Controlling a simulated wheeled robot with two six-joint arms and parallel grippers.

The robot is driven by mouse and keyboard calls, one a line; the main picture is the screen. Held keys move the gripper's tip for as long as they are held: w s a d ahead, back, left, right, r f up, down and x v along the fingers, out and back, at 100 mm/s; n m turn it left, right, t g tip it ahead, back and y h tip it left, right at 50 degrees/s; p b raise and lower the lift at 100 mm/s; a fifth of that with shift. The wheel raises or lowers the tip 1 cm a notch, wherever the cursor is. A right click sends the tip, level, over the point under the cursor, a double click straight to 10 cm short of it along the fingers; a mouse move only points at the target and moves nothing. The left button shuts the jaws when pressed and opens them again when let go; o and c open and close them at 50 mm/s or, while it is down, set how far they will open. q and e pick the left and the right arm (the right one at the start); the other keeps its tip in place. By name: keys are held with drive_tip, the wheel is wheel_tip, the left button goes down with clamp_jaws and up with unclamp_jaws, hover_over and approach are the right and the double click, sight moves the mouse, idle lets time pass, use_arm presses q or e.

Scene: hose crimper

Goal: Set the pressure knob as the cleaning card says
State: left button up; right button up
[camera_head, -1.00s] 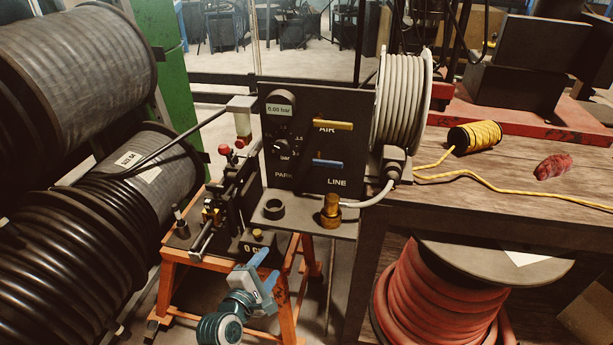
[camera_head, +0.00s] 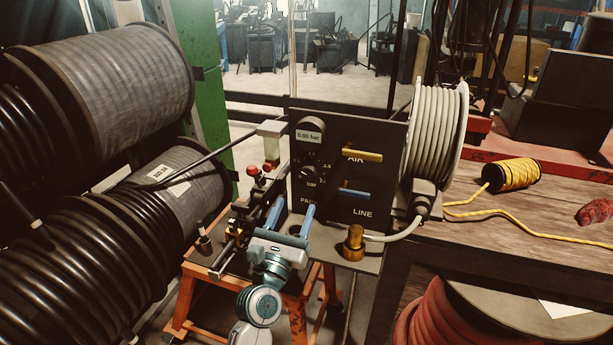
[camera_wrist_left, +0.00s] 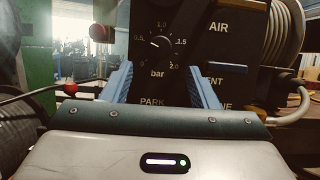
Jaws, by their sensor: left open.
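The pressure knob (camera_wrist_left: 160,46) is a black dial with a white pointer, on a dark panel (camera_head: 376,132). In the left wrist view its scale runs from 0 to 2.0 bar; I cannot read the pointer exactly. In the head view the knob (camera_head: 309,172) sits below a display (camera_head: 310,136) that seems to read 0.00 bar. My left gripper (camera_head: 293,217) is open and empty, below and in front of the knob. In the left wrist view its blue fingers (camera_wrist_left: 162,82) stand apart on either side below the dial. I see no cleaning card. My right gripper is not in view.
The panel carries a yellow AIR lever (camera_head: 362,155) and a blue lever (camera_head: 354,193). A brass fitting (camera_head: 354,243) stands in front of the panel. A grey hose reel (camera_head: 437,125) is at its right. Large black hose drums (camera_head: 110,80) fill the left.

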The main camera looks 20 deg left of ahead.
sight(308, 175)
use_arm(q)
drive_tip(key=p+x, duration=0.1)
drive_tip(key=x, duration=0.4)
drive_tip(key=shift+s+r+p, duration=0.1)
drive_tip(key=shift+r+p, duration=0.05)
drive_tip(key=shift+p, duration=0.2)
drive_tip(key=shift+f+p+x, duration=0.1)
drive_tip(key=shift+p+x, duration=0.15)
drive_tip(key=shift+x, duration=0.85)
drive_tip(key=shift+f+p+x, duration=0.15)
drive_tip(key=shift+p+x, duration=0.1)
drive_tip(key=shift+x, duration=0.85)
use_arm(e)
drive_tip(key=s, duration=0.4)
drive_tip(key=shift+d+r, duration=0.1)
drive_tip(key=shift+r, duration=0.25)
use_arm(q)
drive_tip(key=c, duration=0.9)
